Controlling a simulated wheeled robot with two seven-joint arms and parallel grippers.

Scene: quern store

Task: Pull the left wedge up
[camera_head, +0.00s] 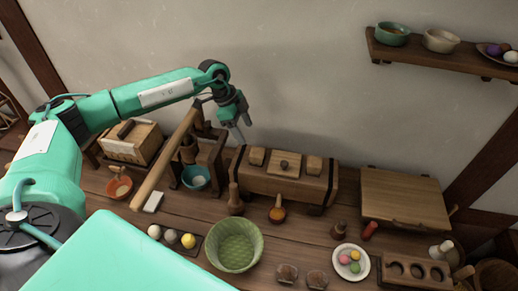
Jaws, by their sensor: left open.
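A long wooden box-like press (268,186) with dark bands stands at the back middle of the bench. Its left wedge (257,156) is a light wood block showing above the top at the left. The right wedge (314,165) shows above the top at the right. A small lid with a knob (285,165) lies between them. My left gripper (240,130) is open and empty, pointing down, above and a little left of the left wedge. It appears apart from the wedge. My right gripper is not in view.
A wooden frame with a long beam (165,160) stands left of the press, close to my left arm. A wooden board (403,196) is at the right.

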